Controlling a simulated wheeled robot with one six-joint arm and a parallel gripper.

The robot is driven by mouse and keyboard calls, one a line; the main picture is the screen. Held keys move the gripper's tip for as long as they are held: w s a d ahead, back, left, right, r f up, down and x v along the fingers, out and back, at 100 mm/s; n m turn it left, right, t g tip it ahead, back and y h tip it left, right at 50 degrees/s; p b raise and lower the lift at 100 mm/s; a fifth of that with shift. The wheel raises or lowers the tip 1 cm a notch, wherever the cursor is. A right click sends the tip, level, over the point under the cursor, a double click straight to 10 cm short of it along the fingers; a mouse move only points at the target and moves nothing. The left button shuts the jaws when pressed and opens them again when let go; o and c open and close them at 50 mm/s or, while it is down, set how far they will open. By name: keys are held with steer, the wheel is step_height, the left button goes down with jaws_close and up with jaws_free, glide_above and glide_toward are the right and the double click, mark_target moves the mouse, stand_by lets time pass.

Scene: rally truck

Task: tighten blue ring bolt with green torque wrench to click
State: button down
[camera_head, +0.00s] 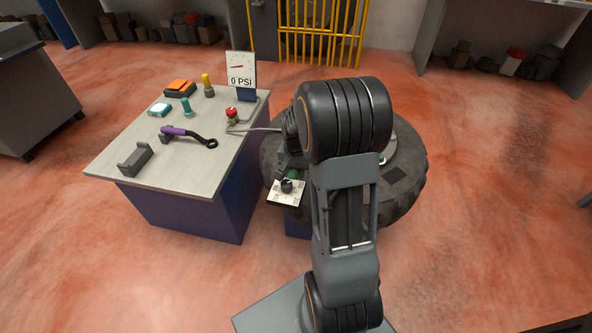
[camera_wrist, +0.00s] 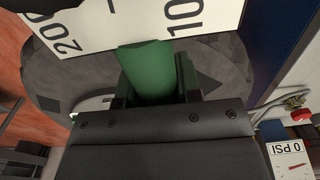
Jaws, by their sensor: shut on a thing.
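My gripper (camera_head: 291,168) is shut on the green torque wrench (camera_wrist: 148,72), whose green handle fills the space between the fingers in the wrist view. A little of the green also shows in the head view (camera_head: 293,174). A white scale plate (camera_head: 286,192) with a black knob is beside the gripper, at the tire's left front edge; its large numbers show in the wrist view (camera_wrist: 130,20). The large dark tire (camera_head: 408,200) lies flat under my arm. My arm covers much of its middle. I cannot make out the blue ring bolt in either view.
The workbench (camera_head: 207,176) at left holds a purple-handled wrench (camera_head: 188,136), a grey cradle (camera_head: 135,160), a red-topped valve (camera_head: 232,115) and a 0 PSI gauge (camera_head: 241,70). A hose runs from the valve toward the tire. The floor at right is clear.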

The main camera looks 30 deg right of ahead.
steer(key=shift+f+b, duration=0.7)
steer(key=shift+f, duration=0.4)
stand_by(0.6)
steer(key=c, duration=1.4)
jaws_free()
jaws_close()
steer(key=shift+w+a+r+m, duration=0.1)
steer(key=shift+w+a+m, duration=0.4)
steer(key=shift+w, duration=0.2)
steer(key=shift+w+a+m, duration=0.45)
steer(key=shift+w+m, duration=0.05)
steer(key=shift+w, duration=0.15)
steer(key=shift+w+a+m, duration=0.35)
steer(key=shift+w+m, duration=0.2)
steer(key=shift+w, duration=0.2)
steer(key=shift+w+a+m, duration=0.3)
steer(key=shift+w+m, duration=0.2)
steer(key=shift+w, duration=0.2)
steer(key=shift+w+a+m, duration=0.35)
steer(key=shift+w+m, duration=0.2)
steer(key=shift+w, duration=0.2)
stand_by(0.5)
